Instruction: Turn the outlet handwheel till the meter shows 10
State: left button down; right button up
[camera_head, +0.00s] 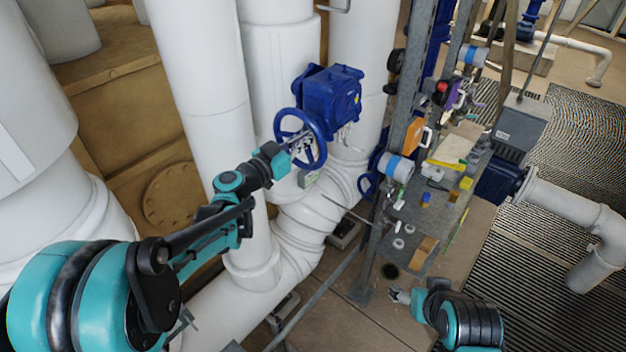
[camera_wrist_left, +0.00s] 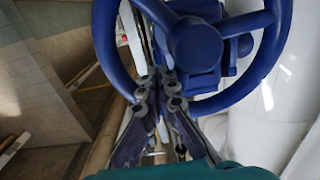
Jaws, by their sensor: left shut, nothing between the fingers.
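The blue handwheel (camera_head: 322,150) is fixed to a blue valve body (camera_head: 330,95) on the white pipes. My left gripper (camera_head: 287,146) is at the wheel's left side in the head view. In the left wrist view, the wheel's hub (camera_wrist_left: 195,43) and rim (camera_wrist_left: 268,48) fill the upper part. The left gripper's fingers (camera_wrist_left: 165,82) are shut and empty, overlapping the lower rim; contact is unclear. My right gripper (camera_head: 400,296) is low, away from the wheel, and its opening is too small to judge. A small grey-green box (camera_head: 307,179) sits below the wheel; no meter reading is legible.
A grey metal rack (camera_head: 405,215) with gauges, tools and small parts stands right of the wheel. A blue-and-white round gauge (camera_head: 396,167) is on it. Large white pipes (camera_head: 205,80) crowd the left arm. Floor grating (camera_head: 530,285) lies at right.

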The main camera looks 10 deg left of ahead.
pick_arm(q)
jog(key=shift+w+a+r+p, duration=0.35)
jog(key=shift+a+r, duration=0.2)
jog(key=shift+a, duration=0.1)
jog(key=shift+w+a+r, duration=0.3)
jog(key=shift+w+a, duration=0.1)
jog(key=shift+a, duration=0.3)
jog(key=shift+w, duration=0.1)
